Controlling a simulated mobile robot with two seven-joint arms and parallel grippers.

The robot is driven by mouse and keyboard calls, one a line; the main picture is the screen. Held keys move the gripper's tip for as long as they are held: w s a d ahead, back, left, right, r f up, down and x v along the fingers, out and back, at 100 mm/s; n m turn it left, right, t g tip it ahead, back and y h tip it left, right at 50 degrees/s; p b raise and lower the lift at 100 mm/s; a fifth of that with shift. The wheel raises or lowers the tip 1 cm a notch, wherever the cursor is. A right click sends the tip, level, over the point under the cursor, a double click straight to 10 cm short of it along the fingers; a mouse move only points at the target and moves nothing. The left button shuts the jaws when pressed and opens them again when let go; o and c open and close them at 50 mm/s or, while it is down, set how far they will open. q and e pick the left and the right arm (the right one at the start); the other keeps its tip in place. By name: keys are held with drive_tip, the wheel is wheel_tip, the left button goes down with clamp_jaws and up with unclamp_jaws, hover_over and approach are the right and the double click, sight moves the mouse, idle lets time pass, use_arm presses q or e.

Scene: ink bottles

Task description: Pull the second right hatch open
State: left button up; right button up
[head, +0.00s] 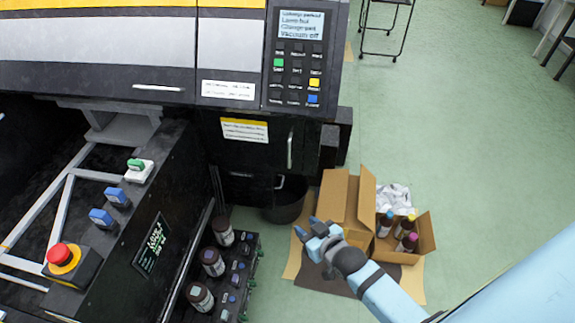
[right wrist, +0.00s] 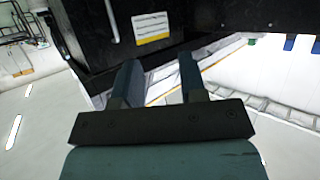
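The black machine has a dark lower-right hatch (head: 265,150) with a white and yellow label (head: 245,130) and a pale vertical handle (head: 289,150). A second small handle (head: 280,182) sits just below it. I cannot tell for sure which panel counts as the second right hatch; the lower-right panels look shut. My right gripper (head: 306,227) is open and empty, below and in front of the hatch, apart from the handles. In the right wrist view its two fingers (right wrist: 158,82) are spread, with the handle (right wrist: 112,20) and label (right wrist: 152,27) beyond them. My left gripper is not in view.
A cardboard box (head: 425,235) with several bottles stands on the floor beside my right gripper. A dark bucket (head: 287,203) is under the machine. Several ink bottles stand in a black rack (head: 245,245) at the left. The green floor (head: 470,120) to the right is mostly clear.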

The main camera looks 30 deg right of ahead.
drive_tip(key=w+d+f+m+t+h+b, duration=0.1)
drive_tip(key=w+d+f+t+b, duration=0.35)
drive_tip(key=w+b, duration=0.7)
drive_tip(key=m+h+b, duration=0.1)
drive_tip(key=h+b, duration=0.1)
drive_tip(key=b, duration=0.6)
approach(290, 153)
use_arm(q)
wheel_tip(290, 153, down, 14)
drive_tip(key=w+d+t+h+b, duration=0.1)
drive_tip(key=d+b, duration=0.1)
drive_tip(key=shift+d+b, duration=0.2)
drive_tip(key=shift+b, duration=0.15)
use_arm(e)
drive_tip(key=w, duration=1)
drive_tip(key=shift+w+d, duration=0.35)
drive_tip(key=shift+d, duration=0.05)
clamp_jaws()
